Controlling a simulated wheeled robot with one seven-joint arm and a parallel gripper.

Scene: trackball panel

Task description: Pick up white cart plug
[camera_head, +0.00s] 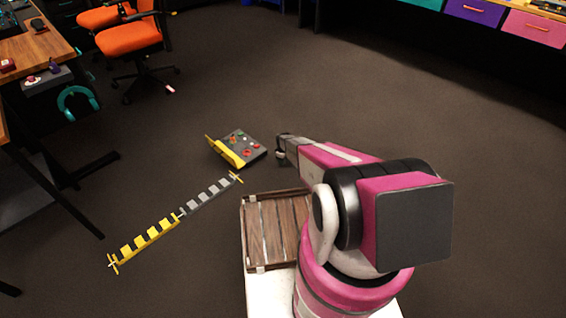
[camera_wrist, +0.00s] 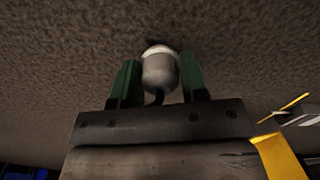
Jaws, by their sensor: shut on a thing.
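The white cart plug (camera_wrist: 160,72) is a small rounded grey-white piece with a paler rim, in the middle of the wrist view. My gripper (camera_wrist: 157,80) has its two green fingers on either side of the plug and is shut on it. A short dark piece shows at the plug's near end. In the head view the small pale plug (camera_head: 281,154) shows at the end of my arm, over the carpet to the right of the trackball panel. Its height above the floor is hard to tell.
The trackball panel (camera_head: 243,147), dark with a yellow edge, lies on the floor. A yellow and grey striped bar (camera_head: 180,215) lies left of my wooden-slatted tray (camera_head: 262,235). A desk (camera_head: 35,50) and orange chair (camera_head: 130,38) stand at upper left. Open carpet lies behind and right.

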